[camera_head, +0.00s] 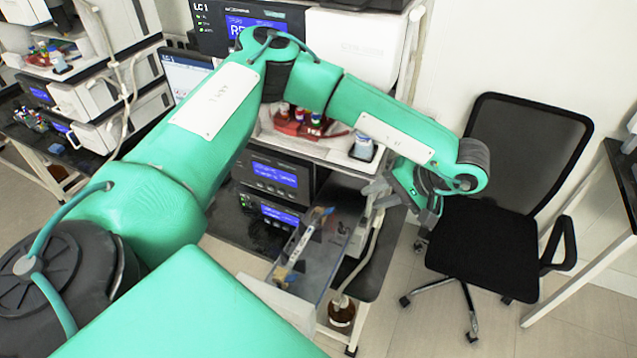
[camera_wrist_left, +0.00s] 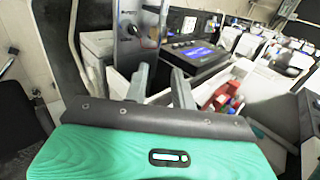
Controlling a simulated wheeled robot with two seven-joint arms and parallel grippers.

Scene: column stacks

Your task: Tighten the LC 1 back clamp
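The open column compartment door (camera_head: 330,245) of the LC 1 stack projects at the front right of the stack. A pale column (camera_head: 300,245) lies along it, with a blue and tan clamp (camera_head: 322,211) at its back end and another tan clamp (camera_head: 283,274) at its front end. My left gripper (camera_head: 374,190) is to the right of the back clamp, apart from it. In the left wrist view its two fingers (camera_wrist_left: 160,70) are parted with nothing between them. A grey panel with a dark round fitting (camera_wrist_left: 133,31) stands beyond the fingertips. My right gripper is not in view.
Modules with blue displays (camera_head: 275,172) stand left of the door. A red tray with bottles (camera_head: 305,123) sits above. A cable runs down by the door to a brown bottle (camera_head: 341,312). A black office chair (camera_head: 495,240) stands right, with open floor around it.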

